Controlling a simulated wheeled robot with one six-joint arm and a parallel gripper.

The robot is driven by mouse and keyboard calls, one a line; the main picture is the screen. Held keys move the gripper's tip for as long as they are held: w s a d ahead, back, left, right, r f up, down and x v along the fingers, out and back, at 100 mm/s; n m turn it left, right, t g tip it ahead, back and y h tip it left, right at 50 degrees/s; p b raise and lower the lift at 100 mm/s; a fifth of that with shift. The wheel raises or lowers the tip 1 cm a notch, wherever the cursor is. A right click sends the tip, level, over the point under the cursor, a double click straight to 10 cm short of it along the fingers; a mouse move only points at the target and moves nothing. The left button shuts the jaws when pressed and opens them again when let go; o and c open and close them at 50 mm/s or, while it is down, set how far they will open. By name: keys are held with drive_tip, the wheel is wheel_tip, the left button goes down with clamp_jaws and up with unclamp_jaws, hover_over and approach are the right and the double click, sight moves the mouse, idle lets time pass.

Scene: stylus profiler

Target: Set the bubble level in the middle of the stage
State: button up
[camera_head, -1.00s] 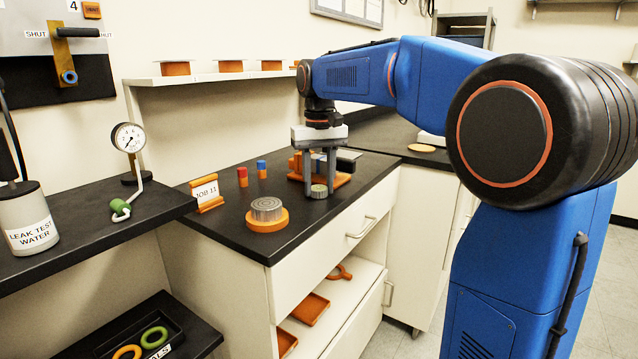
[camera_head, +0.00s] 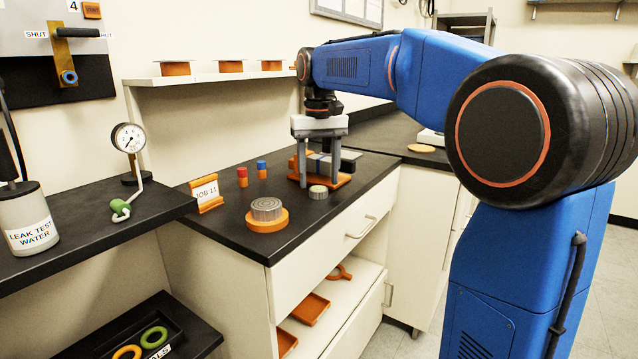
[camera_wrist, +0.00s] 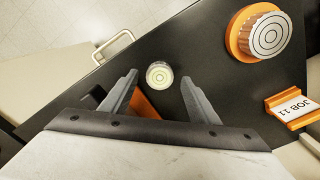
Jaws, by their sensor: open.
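The bubble level (camera_head: 318,191) is a small round pale disc with a greenish-yellow top, lying flat on the black bench top near its front edge. In the wrist view the level (camera_wrist: 159,75) shows rings on its face. My gripper (camera_head: 319,184) is open and empty above it, pointing down. In the wrist view the level appears between the two fingertips, with a gap on each side. The stage (camera_head: 267,210) is a round grey ribbed disc on an orange base, left of the level; its ringed top (camera_wrist: 269,35) is bare.
A JOB 11 sign (camera_head: 205,193) stands left of the stage. A red-topped peg (camera_head: 242,176) and a blue-topped peg (camera_head: 262,169) stand behind it. An orange and grey fixture (camera_head: 335,178) stands just behind my gripper. Bench top between level and stage is clear.

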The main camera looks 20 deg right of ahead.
sight(319, 189)
wheel_tip(319, 189, up, 10)
drive_tip(key=shift+f, duration=0.15)
